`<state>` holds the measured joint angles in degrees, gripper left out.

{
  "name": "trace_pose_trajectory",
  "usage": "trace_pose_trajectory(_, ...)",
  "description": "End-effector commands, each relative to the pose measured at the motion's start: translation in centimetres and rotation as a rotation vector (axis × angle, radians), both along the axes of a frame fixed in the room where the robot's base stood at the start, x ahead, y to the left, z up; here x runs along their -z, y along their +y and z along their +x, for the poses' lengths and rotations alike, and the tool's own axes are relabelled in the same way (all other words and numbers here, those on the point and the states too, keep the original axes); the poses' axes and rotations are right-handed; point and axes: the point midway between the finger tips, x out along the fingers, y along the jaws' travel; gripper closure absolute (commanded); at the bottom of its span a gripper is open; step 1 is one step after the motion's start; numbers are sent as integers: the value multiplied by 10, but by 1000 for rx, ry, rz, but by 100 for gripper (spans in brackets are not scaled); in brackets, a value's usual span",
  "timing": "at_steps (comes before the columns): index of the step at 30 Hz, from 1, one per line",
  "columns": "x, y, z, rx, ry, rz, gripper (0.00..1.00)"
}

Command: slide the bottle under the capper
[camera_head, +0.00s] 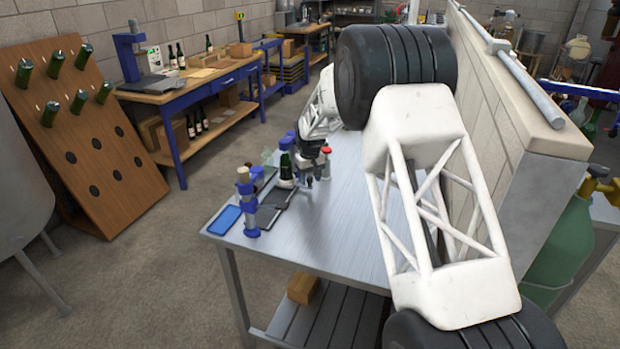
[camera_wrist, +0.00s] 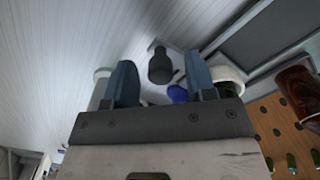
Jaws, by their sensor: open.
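My gripper (camera_head: 311,165) is over the far left part of the metal table, among a cluster of small items. In the wrist view its two blue fingers (camera_wrist: 160,80) are apart. A dark grey cylinder (camera_wrist: 160,66) shows beyond the gap between them; I cannot tell whether it is part of the capper. A dark green bottle (camera_head: 286,166) stands upright close to my gripper, on its left in the head view. I cannot tell whether they touch. A blue and tan column (camera_head: 246,198) stands at the table's left; I cannot tell whether this is the capper.
A blue tray (camera_head: 224,220) lies at the table's (camera_head: 330,230) near left corner, with a dark flat plate (camera_head: 277,198) beside it. Red-topped and blue-topped items (camera_head: 326,153) crowd my gripper. A block wall (camera_head: 525,120) borders the right. The table's near middle is clear.

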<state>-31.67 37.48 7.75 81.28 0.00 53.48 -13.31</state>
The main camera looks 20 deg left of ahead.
Motion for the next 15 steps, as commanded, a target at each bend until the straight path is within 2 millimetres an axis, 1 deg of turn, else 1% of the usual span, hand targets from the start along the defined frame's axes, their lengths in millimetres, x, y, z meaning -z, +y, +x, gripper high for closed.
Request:
trace_pose_trajectory(6, 0, 0, 0, 0, 0, 0, 49)
trace_pose_trajectory(14, 0, 0, 0, 0, 0, 0, 89)
trace_pose_trajectory(15, 0, 0, 0, 0, 0, 0, 95)
